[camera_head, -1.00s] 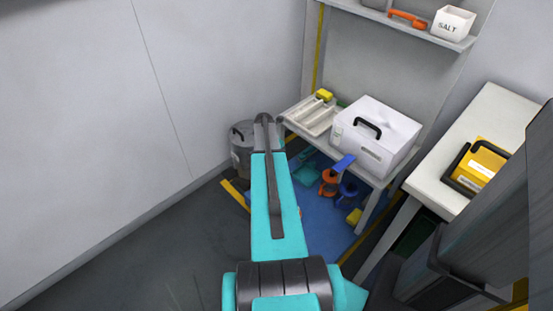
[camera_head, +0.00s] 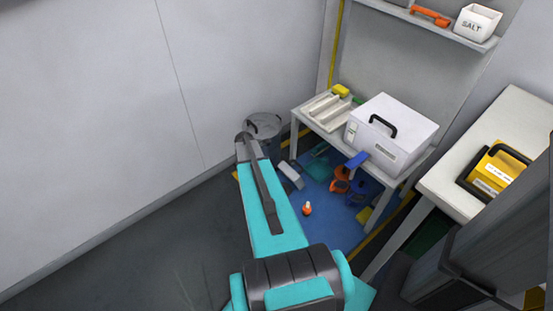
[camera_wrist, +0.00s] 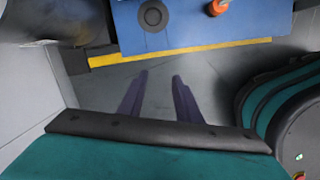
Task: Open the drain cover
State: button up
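In the wrist view, a round dark disc (camera_wrist: 152,15) with a ring around its centre lies flat on the blue floor; it looks like the drain cover. It looks closed, but its details are small. My gripper (camera_wrist: 160,76) shows as two dark fingers standing apart with nothing between them. It is open, over grey floor, short of the yellow stripe and apart from the disc. In the head view my arm hides the gripper, and I cannot make out the disc there.
A small orange object (camera_head: 307,208) stands on the blue floor; it also shows in the wrist view (camera_wrist: 218,6). A grey bin (camera_head: 264,125) stands by the wall. A bench (camera_head: 296,114) carries a white box (camera_head: 392,130). Blue and orange items lie under it. Grey floor is clear at left.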

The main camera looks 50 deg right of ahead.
jog(key=a+f+m+y, duration=0.1)
jog(key=a+f+m, duration=0.25)
jog(key=a, duration=1.25)
jog(key=s+a+f+m+g, duration=0.1)
jog(key=s+a+m, duration=0.1)
jog(key=s+a, duration=0.3)
jog(key=s+a+f+m+g, duration=0.1)
jog(key=s+a+m, duration=0.2)
jog(key=a, duration=0.9)
jog(key=s+a+f+m+g, duration=0.1)
jog(key=s+a+m, duration=0.2)
jog(key=s+a, duration=0.6)
jog(key=shift+s+a+f+g, duration=0.2)
jog(key=shift+f+g, duration=0.1)
jog(key=shift+f, duration=0.05)
jog(key=shift+s, duration=0.1)
